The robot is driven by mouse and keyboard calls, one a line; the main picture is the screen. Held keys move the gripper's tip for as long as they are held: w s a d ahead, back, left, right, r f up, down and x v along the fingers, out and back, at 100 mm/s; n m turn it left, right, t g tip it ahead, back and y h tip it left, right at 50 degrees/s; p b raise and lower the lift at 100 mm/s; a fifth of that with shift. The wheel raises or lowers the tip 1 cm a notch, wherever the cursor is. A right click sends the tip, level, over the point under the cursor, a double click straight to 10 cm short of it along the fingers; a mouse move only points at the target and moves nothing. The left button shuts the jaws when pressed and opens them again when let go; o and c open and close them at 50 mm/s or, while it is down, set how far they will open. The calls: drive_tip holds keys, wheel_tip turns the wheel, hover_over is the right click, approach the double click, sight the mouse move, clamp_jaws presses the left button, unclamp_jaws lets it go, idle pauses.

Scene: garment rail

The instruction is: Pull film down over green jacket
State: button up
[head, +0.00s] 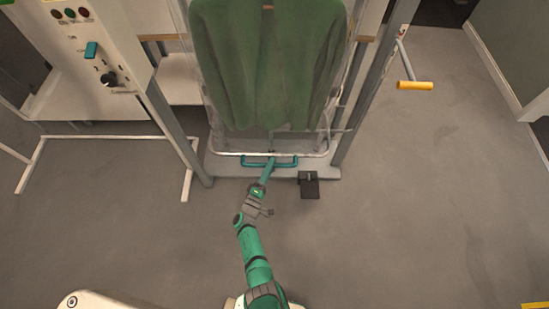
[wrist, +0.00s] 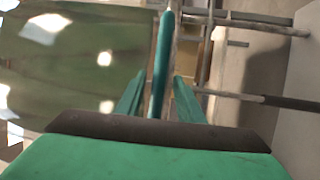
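The green jacket (head: 265,60) hangs in the frame in the head view, with clear film (head: 215,125) over it that reaches below its hem. A pale bar (head: 230,152) runs along the film's lower end, with a teal handle (head: 285,163) on it. My gripper (head: 269,165) is at the middle of this handle. In the wrist view the handle (wrist: 161,60) runs between my two green fingers (wrist: 160,95), with small gaps seeming to show on both sides. The fingertips' contact with the handle is hidden in the head view. Jacket and glossy film also fill the wrist view's left.
A black pedal (head: 309,186) sits on the floor right of the handle. Grey posts (head: 178,135) stand on both sides. A control panel (head: 85,45) is at upper left, a yellow-ended bar (head: 414,85) at right.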

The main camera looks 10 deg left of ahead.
drive_tip(key=v, duration=0.6)
drive_tip(key=shift+s, duration=0.15)
idle(0.3)
drive_tip(key=s+d+f+m+g, duration=0.3)
drive_tip(key=s+f+g, duration=0.15)
drive_tip(key=s, duration=0.25)
drive_tip(key=s+d+f+m+g, duration=0.2)
drive_tip(key=s+d+f+g, duration=0.1)
drive_tip(key=s+f, duration=0.4)
drive_tip(key=s+r+m+g+y, duration=0.2)
drive_tip(key=s+r+m+g, duration=0.1)
drive_tip(key=s, duration=0.9)
drive_tip(key=s+d+r+m+t, duration=0.2)
drive_tip(key=d+r, duration=0.1)
drive_tip(key=r, duration=0.9)
drive_tip(key=s+d+r+m+t+y, duration=0.1)
drive_tip(key=s+d+r+m+t, duration=0.1)
drive_tip(key=r, duration=1)
drive_tip(key=s+d+r+m+t, duration=0.2)
drive_tip(key=d+r+m, duration=0.1)
drive_tip(key=r, duration=0.9)
drive_tip(key=shift+d+r+y, duration=0.2)
drive_tip(key=shift+d+y, duration=0.2)
drive_tip(key=shift+d, duration=0.1)
drive_tip(key=shift+s, duration=0.1)
